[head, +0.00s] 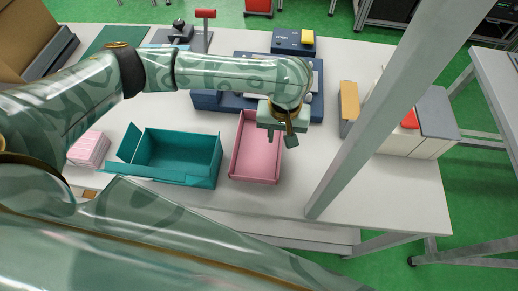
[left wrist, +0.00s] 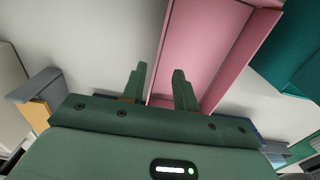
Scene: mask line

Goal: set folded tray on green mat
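An open pink tray (head: 257,160) with raised walls stands on the white table, right of the teal box. My left gripper (head: 281,138) is over its right side, fingers pointing down. In the left wrist view the fingers (left wrist: 159,75) are apart, and one long wall of the pink tray (left wrist: 205,45) lines up with the gap between them. I cannot tell whether the fingers touch or straddle that wall. A dark green mat (head: 112,39) lies at the far left of the table, partly hidden by my left arm. My right gripper is not in view.
A teal box (head: 178,155) with open flaps stands left of the pink tray. A pink stack (head: 90,148) is farther left. A blue machine (head: 233,101) stands behind the tray, partly behind my arm. A grey post (head: 385,105) crosses the right side.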

